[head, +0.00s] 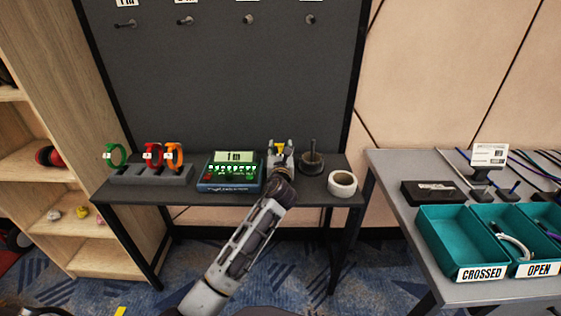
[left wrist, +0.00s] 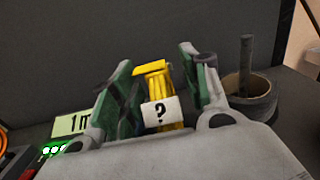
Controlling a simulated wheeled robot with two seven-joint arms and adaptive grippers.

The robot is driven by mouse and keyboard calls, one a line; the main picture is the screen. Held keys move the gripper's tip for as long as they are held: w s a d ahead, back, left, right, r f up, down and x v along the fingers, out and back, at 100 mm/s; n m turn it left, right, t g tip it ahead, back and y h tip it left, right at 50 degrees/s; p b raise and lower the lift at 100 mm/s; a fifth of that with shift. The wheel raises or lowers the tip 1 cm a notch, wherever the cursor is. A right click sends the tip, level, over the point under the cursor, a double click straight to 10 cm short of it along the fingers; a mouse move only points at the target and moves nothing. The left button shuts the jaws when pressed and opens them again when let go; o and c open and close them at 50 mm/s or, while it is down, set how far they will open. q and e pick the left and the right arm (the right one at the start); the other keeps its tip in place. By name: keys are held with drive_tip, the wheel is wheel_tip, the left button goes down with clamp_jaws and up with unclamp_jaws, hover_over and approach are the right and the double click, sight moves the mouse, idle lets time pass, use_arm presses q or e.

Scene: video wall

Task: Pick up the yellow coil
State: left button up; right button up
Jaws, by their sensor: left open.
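The yellow coil (left wrist: 154,74) stands upright in the left wrist view, with a white "?" tag on its front. In the head view only a small yellow part of the coil (head: 280,148) shows between my fingers. My left gripper (head: 280,146) is open over the dark shelf. In the left wrist view the fingers of my left gripper (left wrist: 156,60) stand on either side of the coil, and the lower part of the coil is hidden behind the gripper body. Whether a finger touches it, I cannot tell. My right gripper is not in view.
Green, red and orange coils (head: 173,155) stand left. Teal trays (head: 450,240) stand right.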

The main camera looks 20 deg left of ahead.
use_arm(q)
drive_tip(key=shift+w, duration=0.25)
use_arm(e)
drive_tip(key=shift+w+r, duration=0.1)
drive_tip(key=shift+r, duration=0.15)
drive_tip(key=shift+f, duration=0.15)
use_arm(q)
clamp_jaws()
drive_tip(key=shift+r, duration=0.1)
drive_tip(key=shift+a+r, duration=0.1)
drive_tip(key=shift+r, duration=0.25)
drive_tip(key=shift+r+p, duration=0.3)
drive_tip(key=shift+r, duration=0.05)
wheel_tip(320, 180, up, 6)
drive_tip(key=shift+f+p, duration=0.1)
drive_tip(key=shift+p, duration=1)
drive_tip(key=shift+r+p, duration=0.4)
drive_tip(key=shift+r, duration=0.95)
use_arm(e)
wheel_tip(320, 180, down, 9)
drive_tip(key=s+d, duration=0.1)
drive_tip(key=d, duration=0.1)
